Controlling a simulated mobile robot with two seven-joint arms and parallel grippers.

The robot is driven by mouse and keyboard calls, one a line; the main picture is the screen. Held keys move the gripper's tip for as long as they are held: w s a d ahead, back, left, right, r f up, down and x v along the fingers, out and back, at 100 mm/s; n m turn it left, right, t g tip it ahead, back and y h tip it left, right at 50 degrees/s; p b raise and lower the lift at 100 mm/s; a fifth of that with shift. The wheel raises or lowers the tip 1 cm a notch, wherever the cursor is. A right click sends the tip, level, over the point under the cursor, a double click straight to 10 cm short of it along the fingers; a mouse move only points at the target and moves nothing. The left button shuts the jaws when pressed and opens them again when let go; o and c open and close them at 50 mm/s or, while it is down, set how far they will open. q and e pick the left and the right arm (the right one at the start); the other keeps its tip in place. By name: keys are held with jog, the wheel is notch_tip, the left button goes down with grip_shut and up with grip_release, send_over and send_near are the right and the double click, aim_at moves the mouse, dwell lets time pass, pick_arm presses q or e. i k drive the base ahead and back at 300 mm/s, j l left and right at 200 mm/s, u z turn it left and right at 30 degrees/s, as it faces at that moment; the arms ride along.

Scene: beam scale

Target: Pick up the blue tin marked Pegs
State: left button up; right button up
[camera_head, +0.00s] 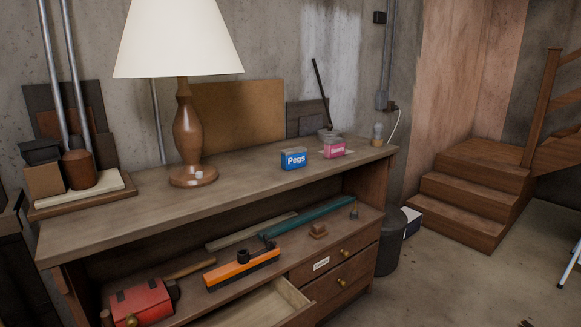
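The blue tin marked Pegs (294,158) stands upright on the wooden workbench top (240,185), near its front edge and right of the lamp. Its white lettering faces me and nothing covers it. A pink tin (333,150) with a label too small to read stands to its right, a short gap away. Neither of my grippers is in view, and nothing touches the blue tin.
A lamp (188,130) with a wide cream shade stands left of the tins. A clear jar (329,135) holding a dark rod is behind the pink tin. The shelf below holds a red box (142,302) and an orange brush (242,268). A drawer (262,308) is open.

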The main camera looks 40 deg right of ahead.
aim_at(295, 157)
jog(key=i+l+u, duration=0.2)
jog(key=l+u, duration=0.2)
jog(key=l, duration=1.25)
jog(key=l+u, duration=0.35)
jog(key=l, duration=1.3)
